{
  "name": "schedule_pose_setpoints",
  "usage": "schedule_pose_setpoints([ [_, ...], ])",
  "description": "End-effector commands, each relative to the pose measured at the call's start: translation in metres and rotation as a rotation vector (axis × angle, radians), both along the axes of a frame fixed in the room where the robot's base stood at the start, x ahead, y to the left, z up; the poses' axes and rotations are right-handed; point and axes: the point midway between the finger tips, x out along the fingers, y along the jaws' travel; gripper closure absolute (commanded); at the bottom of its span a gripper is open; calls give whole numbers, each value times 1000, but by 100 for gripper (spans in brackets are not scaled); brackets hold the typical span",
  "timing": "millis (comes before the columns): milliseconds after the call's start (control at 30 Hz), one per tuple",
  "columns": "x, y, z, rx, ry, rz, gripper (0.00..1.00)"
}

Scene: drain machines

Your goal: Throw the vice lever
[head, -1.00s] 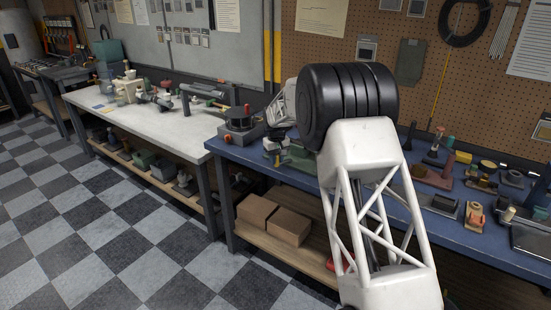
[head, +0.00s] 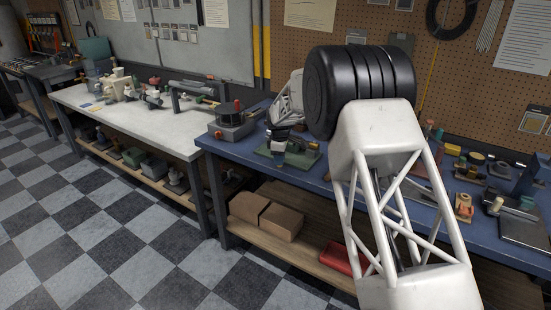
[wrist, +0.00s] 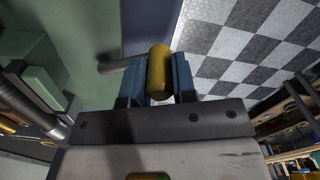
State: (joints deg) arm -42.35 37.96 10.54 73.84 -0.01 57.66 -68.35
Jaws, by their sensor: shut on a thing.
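The green vice (head: 301,159) sits on the blue bench near its front edge, partly hidden by my gripper (head: 280,146) in the head view. In the wrist view the vice's green surface (wrist: 75,25) fills the upper left. A yellow cylindrical grip (wrist: 158,70) on a grey metal rod (wrist: 115,65) appears to be the vice lever's handle. My gripper (wrist: 159,82) has its two blue fingers on either side of this yellow grip, shut on it. Most of the lever is hidden in the head view by my gripper.
A grey device with a red-topped dark drum (head: 234,123) stands left of the vice on the blue bench (head: 335,192). Several small tools stand to the right. Cardboard boxes (head: 282,221) and a red tray (head: 336,258) are on the shelf below. The checkered floor in front is clear.

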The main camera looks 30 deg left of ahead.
Motion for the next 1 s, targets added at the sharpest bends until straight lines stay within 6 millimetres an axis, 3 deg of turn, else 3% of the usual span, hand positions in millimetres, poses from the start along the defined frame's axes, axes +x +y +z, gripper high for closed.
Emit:
schedule_pose_setpoints([
  [300, 5, -9, 2, 2, -1, 151, 100],
  [800, 7, -11, 2, 1, -2, 180, 100],
  [833, 7, -11, 2, 1, -2, 180, 73],
  [1000, 7, -11, 1, 0, -1, 179, 49],
])
